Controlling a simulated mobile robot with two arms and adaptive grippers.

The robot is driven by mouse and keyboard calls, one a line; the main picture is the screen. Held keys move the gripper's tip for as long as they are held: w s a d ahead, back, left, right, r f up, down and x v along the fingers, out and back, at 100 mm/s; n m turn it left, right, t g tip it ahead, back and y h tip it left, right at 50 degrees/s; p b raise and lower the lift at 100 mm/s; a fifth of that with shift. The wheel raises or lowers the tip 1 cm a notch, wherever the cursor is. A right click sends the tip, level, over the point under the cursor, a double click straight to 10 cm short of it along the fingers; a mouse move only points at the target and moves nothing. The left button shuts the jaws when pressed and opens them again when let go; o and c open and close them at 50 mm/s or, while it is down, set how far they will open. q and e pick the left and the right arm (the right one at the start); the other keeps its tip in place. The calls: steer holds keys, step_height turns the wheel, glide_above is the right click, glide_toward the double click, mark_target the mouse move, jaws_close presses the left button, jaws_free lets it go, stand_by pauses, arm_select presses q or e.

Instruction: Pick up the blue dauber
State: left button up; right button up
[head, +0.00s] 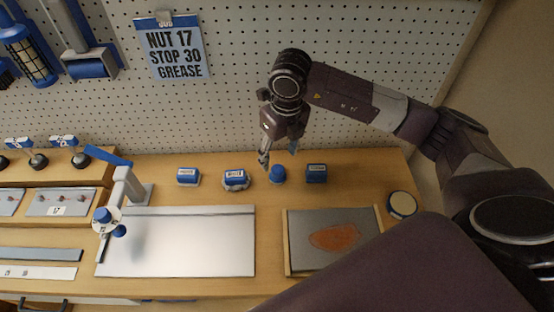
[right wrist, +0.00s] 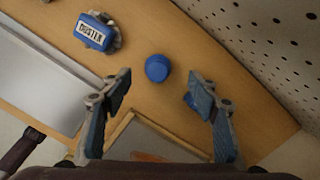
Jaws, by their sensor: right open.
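The blue dauber appears to be the round blue piece (head: 278,174) standing on the wooden bench, between a labelled blue duster and a blue block. In the right wrist view the dauber (right wrist: 158,68) is a short blue cylinder seen from above, beyond and between the fingertips. My right gripper (head: 279,154) is open and empty, pointing down just above and behind the dauber. In the right wrist view its two fingers (right wrist: 160,92) are wide apart and do not touch the dauber. My left gripper is not in view.
The duster (head: 235,179) stands left of the dauber, the blue block (head: 316,173) right. A tray with an orange patch (head: 288,262) and a white board (head: 175,250) lie in front. A pegboard (head: 235,90) rises behind. A white stand (head: 128,185) is at left.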

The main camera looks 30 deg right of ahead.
mark_target(277, 168)
steer(key=f, duration=0.1)
steer(key=f+p, duration=0.1)
steer(key=shift+s+a+f, duration=0.2)
steer(key=shift+f, duration=0.1)
steer(key=f, duration=0.1)
steer(key=f+p, duration=0.1)
steer(key=f, duration=0.1)
steer(key=f+p, duration=0.1)
steer(key=shift+w+f, duration=0.2)
steer(key=shift+w, duration=0.05)
steer(key=shift+f, duration=0.15)
steer(key=c, duration=1.2)
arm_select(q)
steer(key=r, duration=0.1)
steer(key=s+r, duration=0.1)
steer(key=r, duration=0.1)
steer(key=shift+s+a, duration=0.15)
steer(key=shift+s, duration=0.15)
arm_select(e)
steer(key=shift+w+r, duration=0.1)
steer(key=shift+r, duration=0.55)
arm_select(q)
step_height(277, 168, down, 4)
steer(key=b, duration=0.4)
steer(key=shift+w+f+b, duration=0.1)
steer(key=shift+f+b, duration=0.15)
steer(key=shift+b, duration=0.05)
arm_select(e)
step_height(277, 168, up, 19)
steer(key=shift+f, duration=0.1)
